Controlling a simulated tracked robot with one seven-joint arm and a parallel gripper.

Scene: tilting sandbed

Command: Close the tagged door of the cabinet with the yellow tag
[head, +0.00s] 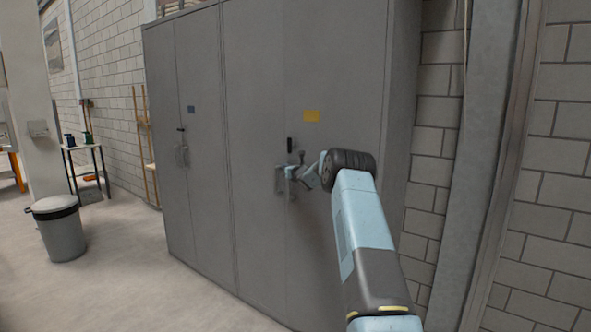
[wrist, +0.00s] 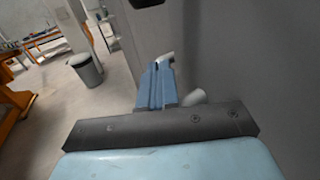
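The grey cabinet's tagged door (head: 345,75) bears a yellow tag (head: 311,116) at its upper left. The door looks flush, or nearly so, with the neighbouring door panel (head: 255,80); I cannot tell whether a small gap is left. A dark lock piece and a handle plate (head: 281,181) sit below the tag, by the seam. My gripper (head: 300,172) is at the handle, against or very near the door front; contact is unclear. In the wrist view a blue finger of my gripper (wrist: 160,86) points along the grey door surface (wrist: 240,60). Its opening is not clear.
A second grey cabinet with a blue tag (head: 191,109) stands to the left, doors closed. A grey bin (head: 59,232) stands on the open floor further left, before a small table (head: 86,165). A brick wall and grey post (head: 482,130) close off the right side.

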